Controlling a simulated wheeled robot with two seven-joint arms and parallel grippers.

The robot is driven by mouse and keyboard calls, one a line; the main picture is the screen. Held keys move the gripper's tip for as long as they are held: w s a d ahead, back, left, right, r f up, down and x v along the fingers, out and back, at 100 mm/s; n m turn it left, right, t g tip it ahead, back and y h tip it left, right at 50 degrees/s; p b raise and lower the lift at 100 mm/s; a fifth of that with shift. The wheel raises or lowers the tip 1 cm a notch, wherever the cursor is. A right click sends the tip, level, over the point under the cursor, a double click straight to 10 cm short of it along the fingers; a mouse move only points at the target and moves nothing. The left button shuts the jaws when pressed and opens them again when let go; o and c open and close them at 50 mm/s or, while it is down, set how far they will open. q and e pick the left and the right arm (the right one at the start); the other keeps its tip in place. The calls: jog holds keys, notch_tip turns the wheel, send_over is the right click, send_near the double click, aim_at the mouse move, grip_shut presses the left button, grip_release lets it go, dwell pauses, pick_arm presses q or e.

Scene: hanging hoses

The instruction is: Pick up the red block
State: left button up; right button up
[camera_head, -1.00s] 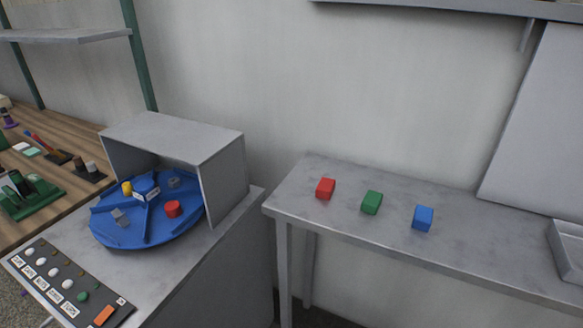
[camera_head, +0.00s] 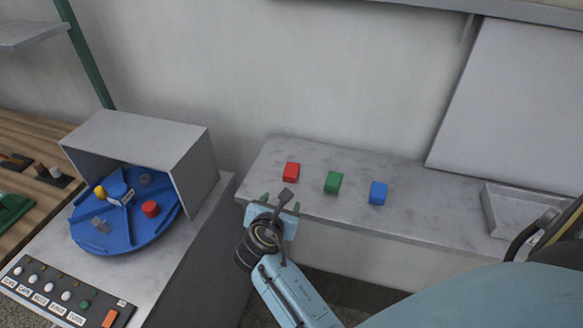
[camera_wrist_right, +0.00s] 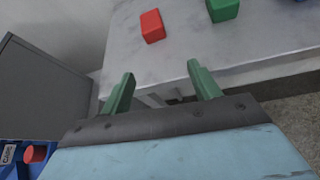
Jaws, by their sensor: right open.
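The red block (camera_head: 291,171) sits on the grey table (camera_head: 410,215), leftmost in a row of three blocks. In the right wrist view the red block (camera_wrist_right: 152,26) is beyond the fingertips, near the top. My right gripper (camera_head: 281,203) is at the table's front edge, just in front of the red block and apart from it. In the right wrist view its two green fingers (camera_wrist_right: 162,80) are spread wide with nothing between them. My left gripper is not in view.
A green block (camera_head: 333,182) and a blue block (camera_head: 378,193) sit to the right of the red one. A grey tray (camera_head: 510,212) is at the table's right. A blue turntable (camera_head: 115,240) under a grey hood (camera_head: 130,140) stands left, beside a button panel (camera_head: 65,300).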

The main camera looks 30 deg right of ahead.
notch_tip(320, 180, up, 3)
jog(key=w+n, duration=0.1)
send_near(291, 171)
jog(key=shift+w+d+f+n+h+b, duration=0.2)
jog(key=shift+w+d+f, duration=0.1)
jog(key=shift+w+f, duration=0.3)
jog(key=shift+w+d+f+n+h+b, duration=0.1)
jog(key=shift+w+d+f+h+b, duration=0.15)
jog(key=shift+w+f, duration=0.3)
jog(key=shift+r+b+x, duration=0.1)
jog(key=shift+b+x, duration=0.1)
jog(key=shift+x, duration=1.4)
jog(key=shift+r+b+x, duration=0.15)
jog(key=shift+x, duration=1.45)
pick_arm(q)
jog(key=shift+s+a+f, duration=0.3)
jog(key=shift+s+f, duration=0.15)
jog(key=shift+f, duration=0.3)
pick_arm(e)
jog(key=shift+s+d, duration=0.1)
jog(key=shift+d, duration=0.05)
jog(key=shift+r, duration=0.1)
jog(key=c, duration=1.1)
